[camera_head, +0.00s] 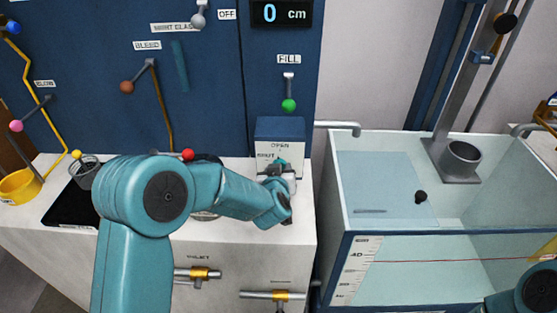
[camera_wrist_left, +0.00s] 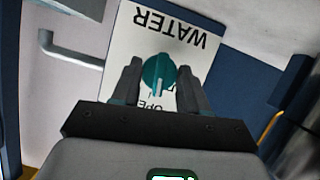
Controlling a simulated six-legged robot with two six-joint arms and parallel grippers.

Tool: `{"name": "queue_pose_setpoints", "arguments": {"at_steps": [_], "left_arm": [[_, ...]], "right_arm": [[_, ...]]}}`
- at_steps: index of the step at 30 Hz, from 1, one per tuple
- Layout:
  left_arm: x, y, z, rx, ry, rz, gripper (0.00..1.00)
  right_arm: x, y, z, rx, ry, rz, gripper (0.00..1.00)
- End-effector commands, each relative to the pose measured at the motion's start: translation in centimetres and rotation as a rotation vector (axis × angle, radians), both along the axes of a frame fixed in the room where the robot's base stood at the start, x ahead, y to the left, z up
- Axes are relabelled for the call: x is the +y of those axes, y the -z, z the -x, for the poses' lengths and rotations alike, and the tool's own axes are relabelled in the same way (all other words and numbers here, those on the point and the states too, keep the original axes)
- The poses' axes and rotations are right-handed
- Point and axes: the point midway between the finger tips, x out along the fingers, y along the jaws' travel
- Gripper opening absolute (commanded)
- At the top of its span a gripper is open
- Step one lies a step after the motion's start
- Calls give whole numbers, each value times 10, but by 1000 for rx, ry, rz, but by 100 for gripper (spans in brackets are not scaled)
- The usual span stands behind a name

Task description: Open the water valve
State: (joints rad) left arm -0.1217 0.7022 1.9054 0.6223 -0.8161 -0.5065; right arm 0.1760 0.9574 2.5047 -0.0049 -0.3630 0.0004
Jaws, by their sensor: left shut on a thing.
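The water valve is a round teal knob (camera_head: 280,163) on a white plate (camera_head: 265,169) with OPEN and SHUT lettering, on a blue box at the back of the counter. In the left wrist view the knob (camera_wrist_left: 158,72) sits between the fingertips, with the word WATER upside down beyond it. The knob's white mark points toward the partly hidden OPEN lettering. My left gripper (camera_head: 283,178) is shut on the knob; its fingers also show in the left wrist view (camera_wrist_left: 158,85). My right gripper is out of view; only part of my right arm shows at the lower right.
A clear water tank (camera_head: 378,260) with a spout (camera_head: 340,127) over it stands right of the counter. The FILL lever (camera_head: 289,104) hangs above the valve. Other levers, a yellow cup (camera_head: 20,186) and a grey cup (camera_head: 84,172) are at the left.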

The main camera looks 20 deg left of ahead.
Motion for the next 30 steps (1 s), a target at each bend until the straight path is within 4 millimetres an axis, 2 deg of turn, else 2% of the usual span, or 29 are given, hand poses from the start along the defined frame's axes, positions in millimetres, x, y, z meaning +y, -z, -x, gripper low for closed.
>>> {"name": "queue_pose_setpoints", "arguments": {"at_steps": [1,9,27,28,30], "left_arm": [[0,-5,-1,5,-1,-26,13],[-1,-3,-1,33,-1,-131,13],[-1,-2,-1,41,-1,-164,13],[-1,-2,-1,41,-1,-164,50],[-1,-1,-1,42,-1,-164,68]], "right_arm": [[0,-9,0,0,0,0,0],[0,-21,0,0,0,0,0],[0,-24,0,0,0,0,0],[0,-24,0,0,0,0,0],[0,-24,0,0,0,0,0]]}}
